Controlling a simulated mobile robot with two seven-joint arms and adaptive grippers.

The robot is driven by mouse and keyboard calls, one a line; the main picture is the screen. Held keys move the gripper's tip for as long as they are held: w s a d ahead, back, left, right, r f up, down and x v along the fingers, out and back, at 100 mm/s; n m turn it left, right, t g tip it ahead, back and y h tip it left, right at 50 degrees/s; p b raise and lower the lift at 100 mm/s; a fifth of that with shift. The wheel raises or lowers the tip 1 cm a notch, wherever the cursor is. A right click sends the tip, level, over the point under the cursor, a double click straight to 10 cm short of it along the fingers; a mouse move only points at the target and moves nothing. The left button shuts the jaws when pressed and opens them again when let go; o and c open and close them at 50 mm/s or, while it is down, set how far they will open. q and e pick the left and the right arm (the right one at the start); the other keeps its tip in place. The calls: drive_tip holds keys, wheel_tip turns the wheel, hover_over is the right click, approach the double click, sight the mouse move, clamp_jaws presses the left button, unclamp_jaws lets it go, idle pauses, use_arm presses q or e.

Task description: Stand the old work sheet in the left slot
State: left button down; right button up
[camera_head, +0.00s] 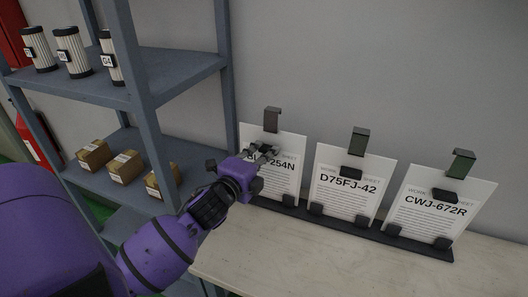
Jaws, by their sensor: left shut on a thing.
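A white work sheet (272,182) with a code ending in 254N stands in the left slot of the dark rack (343,225), leaning back toward the wall. My left gripper (265,154) is at the upper part of this sheet and shut on it; the fingers hide part of the code and the exact grip. A grey clip (272,119) is at its top. Sheet D75FJ-42 (340,200) stands in the middle slot and sheet CWJ-672R (436,216) in the right slot. I cannot tell from a label which sheet is old. My right gripper is not in view.
The rack stands on a pale table (320,262) against a grey wall, with bare table in front. A blue-grey shelf (180,75) to the left holds white filter cylinders (72,52) above and cardboard boxes (125,166) below.

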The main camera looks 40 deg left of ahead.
use_arm(q)
drive_tip(key=c, duration=1.7)
unclamp_jaws()
drive_tip(key=shift+s, duration=0.1)
drive_tip(key=s, duration=0.4)
drive_tip(key=s+d, duration=0.1)
drive_tip(key=s, duration=0.6)
drive_tip(key=shift+s+d+r, duration=0.2)
drive_tip(key=shift+s+r, duration=0.15)
drive_tip(key=shift+s, duration=0.05)
